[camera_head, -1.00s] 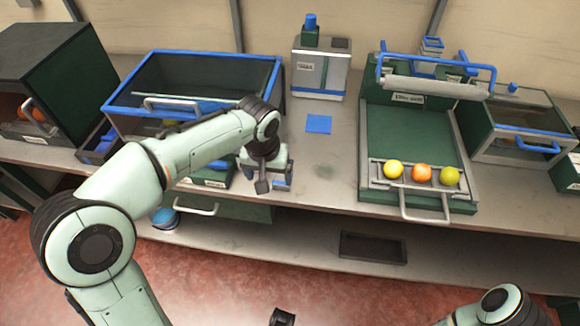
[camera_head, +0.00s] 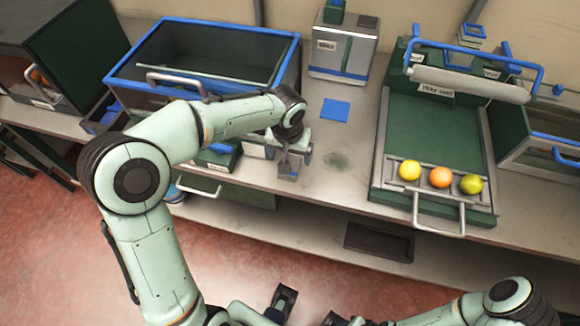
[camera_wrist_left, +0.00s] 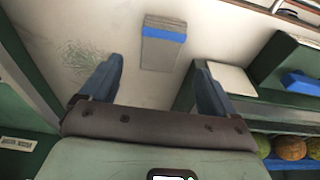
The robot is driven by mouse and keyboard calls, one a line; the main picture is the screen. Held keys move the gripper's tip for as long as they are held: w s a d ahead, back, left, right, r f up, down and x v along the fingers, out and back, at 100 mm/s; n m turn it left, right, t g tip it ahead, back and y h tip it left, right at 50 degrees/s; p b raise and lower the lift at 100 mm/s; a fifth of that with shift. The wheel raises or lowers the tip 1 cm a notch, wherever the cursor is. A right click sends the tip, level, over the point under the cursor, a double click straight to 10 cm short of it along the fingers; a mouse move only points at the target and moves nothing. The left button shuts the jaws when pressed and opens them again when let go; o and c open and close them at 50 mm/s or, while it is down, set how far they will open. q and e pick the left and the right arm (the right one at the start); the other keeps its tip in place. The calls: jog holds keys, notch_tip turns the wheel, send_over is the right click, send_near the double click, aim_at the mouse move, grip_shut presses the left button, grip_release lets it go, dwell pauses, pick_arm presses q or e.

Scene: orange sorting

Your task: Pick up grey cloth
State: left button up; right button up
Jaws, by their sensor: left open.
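A flat grey piece with a blue band, which looks like the grey cloth (camera_wrist_left: 163,43), lies on the worktop just beyond my left fingertips in the left wrist view. In the head view only a grey and blue bit of it shows by the fingers, near the worktop's front edge. My left gripper (camera_head: 290,163) is over that spot, pointing down. In the left wrist view its two blue-grey fingers (camera_wrist_left: 159,72) are apart, with nothing between them. My right arm shows at the bottom right of the head view; its gripper's opening is unclear.
A blue square (camera_head: 335,109) lies flat behind the gripper. A blue-rimmed bin (camera_head: 200,85) stands behind my left arm. To the right, a green tray machine (camera_head: 432,130) holds a yellow ball (camera_head: 409,170), an orange (camera_head: 440,177) and a greenish ball (camera_head: 471,184). The worktop between is clear.

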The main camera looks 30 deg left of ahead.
pick_arm(q)
notch_tip(320, 180, down, 5)
jog(key=shift+a+f, duration=0.1)
jog(key=c, duration=1.1)
jog(key=shift+c, duration=0.2)
pick_arm(e)
jog(key=shift+f, duration=0.15)
pick_arm(q)
jog(key=shift+r, duration=0.2)
notch_tip(320, 180, up, 28)
jog(key=p, duration=0.4)
jog(key=shift+p, duration=0.4)
pick_arm(e)
notch_tip(320, 180, up, 6)
jog(key=w, duration=0.2)
jog(key=shift+f, duration=0.2)
pick_arm(q)
jog(key=shift+f, duration=0.1)
pick_arm(e)
jog(key=shift+w, duration=0.1)
